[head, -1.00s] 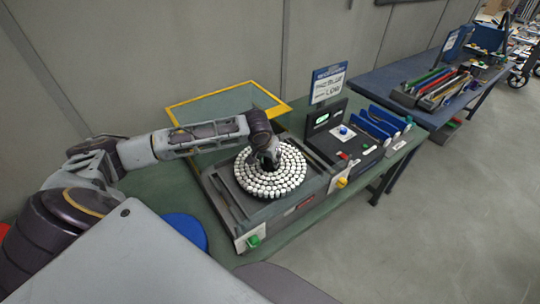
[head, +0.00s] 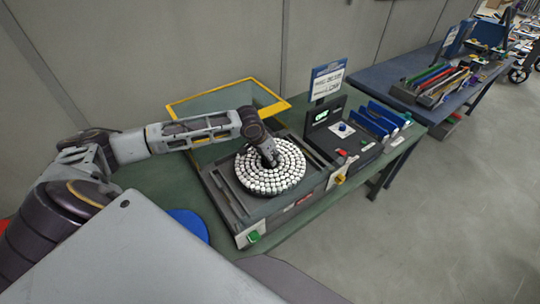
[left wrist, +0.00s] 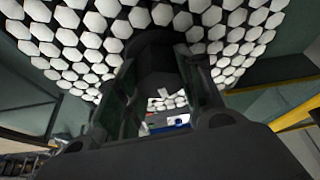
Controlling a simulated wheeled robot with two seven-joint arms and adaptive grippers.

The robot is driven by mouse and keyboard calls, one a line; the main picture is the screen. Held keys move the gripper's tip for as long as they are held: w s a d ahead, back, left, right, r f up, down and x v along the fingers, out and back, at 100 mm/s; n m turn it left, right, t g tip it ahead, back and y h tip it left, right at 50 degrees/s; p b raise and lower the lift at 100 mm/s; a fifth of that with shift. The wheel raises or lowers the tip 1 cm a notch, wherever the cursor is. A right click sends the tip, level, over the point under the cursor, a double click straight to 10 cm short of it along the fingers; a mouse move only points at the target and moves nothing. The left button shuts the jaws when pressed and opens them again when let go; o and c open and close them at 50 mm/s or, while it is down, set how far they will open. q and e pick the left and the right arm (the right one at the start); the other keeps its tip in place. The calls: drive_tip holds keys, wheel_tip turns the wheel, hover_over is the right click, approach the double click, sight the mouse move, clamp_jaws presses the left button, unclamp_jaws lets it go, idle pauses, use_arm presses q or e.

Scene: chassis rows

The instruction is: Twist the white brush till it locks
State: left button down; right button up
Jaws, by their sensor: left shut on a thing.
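The white brush (head: 262,184) is a round disc of many white tufts in rings. It lies flat on the dark machine bed (head: 219,190) in the head view. My left gripper (head: 274,161) reaches down into the brush's dark centre and is shut on its middle; the fingers hide the hub. In the left wrist view the white tufts of the brush (left wrist: 110,45) fill the top, around the dark gripper (left wrist: 160,85). Whether the brush is locked cannot be seen. My right gripper is not in view.
A yellow-framed panel (head: 225,108) is behind the bed. A blue disc (head: 190,224) lies in front, left.

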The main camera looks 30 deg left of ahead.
use_arm(q)
drive_tip(key=shift+s+f+m+h, duration=0.1)
drive_tip(key=shift+f+m+h, duration=0.2)
drive_tip(key=shift+m, duration=0.7)
drive_tip(key=c, duration=1.3)
unclamp_jaws()
drive_tip(key=o, duration=0.4)
drive_tip(key=shift+r, duration=0.15)
drive_tip(key=shift+o, duration=0.2)
drive_tip(key=shift+v, duration=0.75)
drive_tip(key=v, duration=1)
drive_tip(key=shift+a+r, duration=0.15)
drive_tip(key=shift+r, duration=0.15)
drive_tip(key=shift+f, duration=0.1)
